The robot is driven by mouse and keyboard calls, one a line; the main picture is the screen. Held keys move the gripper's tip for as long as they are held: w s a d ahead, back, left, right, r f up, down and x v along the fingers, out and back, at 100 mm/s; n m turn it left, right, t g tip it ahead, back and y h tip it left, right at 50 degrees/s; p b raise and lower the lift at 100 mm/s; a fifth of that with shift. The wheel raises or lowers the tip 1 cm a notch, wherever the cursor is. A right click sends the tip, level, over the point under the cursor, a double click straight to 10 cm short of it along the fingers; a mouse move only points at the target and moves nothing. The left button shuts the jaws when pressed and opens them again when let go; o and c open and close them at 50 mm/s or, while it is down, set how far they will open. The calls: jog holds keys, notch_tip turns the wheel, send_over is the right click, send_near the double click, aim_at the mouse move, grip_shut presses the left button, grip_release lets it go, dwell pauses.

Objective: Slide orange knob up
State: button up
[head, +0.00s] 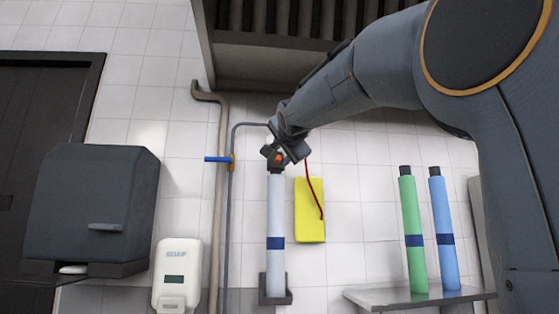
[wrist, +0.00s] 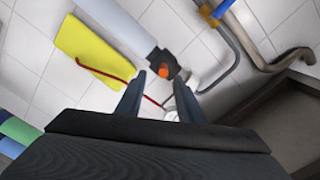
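The orange knob (head: 278,158) is small and sits on the dark cap at the top of a white tube (head: 275,208) with a blue band, mounted upright on the wall. In the wrist view the knob (wrist: 165,71) shows at the black end of the tube (wrist: 118,25). My gripper (head: 284,153) is at the top of the tube. In the wrist view my gripper (wrist: 160,80) is open, with one fingertip on either side of the knob in the picture. I cannot tell whether either finger touches it.
A yellow panel (head: 310,222) with a red cable (head: 314,189) is right of the tube. Pipes (head: 218,190) with a blue valve handle (head: 216,159) run on its left. Green (head: 413,215) and blue (head: 441,215) tubes stand on a shelf (head: 385,298). A vent hood (head: 275,70) hangs above.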

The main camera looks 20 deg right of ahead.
aim_at(280, 157)
jog(key=p+x, duration=0.1)
jog(key=x, duration=0.1)
jog(key=p+x, duration=0.1)
jog(key=x, duration=0.2)
jog(key=r+p+x, duration=0.1)
jog(key=x, duration=0.1)
jog(key=shift+w+d, duration=0.15)
jog(key=shift+w, duration=0.15)
grip_shut()
